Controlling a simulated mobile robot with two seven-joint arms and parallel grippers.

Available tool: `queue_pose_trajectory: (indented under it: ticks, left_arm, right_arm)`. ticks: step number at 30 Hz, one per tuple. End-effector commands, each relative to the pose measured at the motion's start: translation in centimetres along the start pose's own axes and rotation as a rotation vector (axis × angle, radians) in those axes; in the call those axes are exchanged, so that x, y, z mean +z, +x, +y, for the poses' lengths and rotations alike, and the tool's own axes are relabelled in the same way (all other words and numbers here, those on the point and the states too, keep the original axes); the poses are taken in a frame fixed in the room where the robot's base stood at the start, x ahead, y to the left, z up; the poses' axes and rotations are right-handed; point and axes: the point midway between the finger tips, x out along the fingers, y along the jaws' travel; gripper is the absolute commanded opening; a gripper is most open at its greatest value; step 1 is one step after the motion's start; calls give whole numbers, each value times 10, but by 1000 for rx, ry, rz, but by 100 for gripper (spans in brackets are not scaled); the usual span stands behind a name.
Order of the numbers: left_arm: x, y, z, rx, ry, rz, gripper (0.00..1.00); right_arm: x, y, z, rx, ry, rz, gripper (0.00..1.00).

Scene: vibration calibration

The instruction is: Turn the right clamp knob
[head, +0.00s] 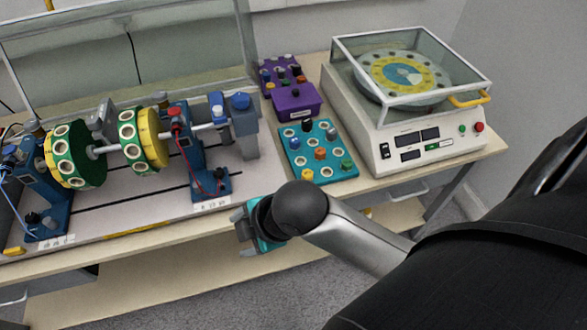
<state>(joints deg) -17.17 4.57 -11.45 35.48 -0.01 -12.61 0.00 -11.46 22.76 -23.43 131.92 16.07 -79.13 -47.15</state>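The rotor rig has two green-and-yellow discs on a shaft between two blue stands. The right blue stand (188,140) has a foot with a small dark knob (224,175), likely the right clamp knob. A blue-capped knob (240,101) also tops the grey post at the shaft's right end. The left blue stand (45,190) has a similar dark knob (32,217) on its foot. My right gripper (241,227) hangs near the bench's front edge, below and right of the right stand's foot, apart from it. My wrist partly hides its fingers. My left gripper is out of view.
A teal tray (330,172) of coloured pieces sits right of the rig, with a purple box (297,103) behind it. A white balancing machine (375,130) with a clear cover stands at right. A clear guard (190,45) rises behind the rig.

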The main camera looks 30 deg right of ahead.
Motion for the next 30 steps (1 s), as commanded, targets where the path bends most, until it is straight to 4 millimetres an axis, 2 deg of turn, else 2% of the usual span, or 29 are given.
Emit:
queue_pose_trajectory:
  ticks: [12,21,30]
  left_arm:
    - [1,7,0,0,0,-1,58]
    - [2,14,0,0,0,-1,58]
    - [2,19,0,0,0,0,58]
  right_arm:
    - [56,30,-39,4,601,-146,70]
    - [95,60,-74,15,884,-245,70]
    - [120,85,-100,22,1013,-299,70]
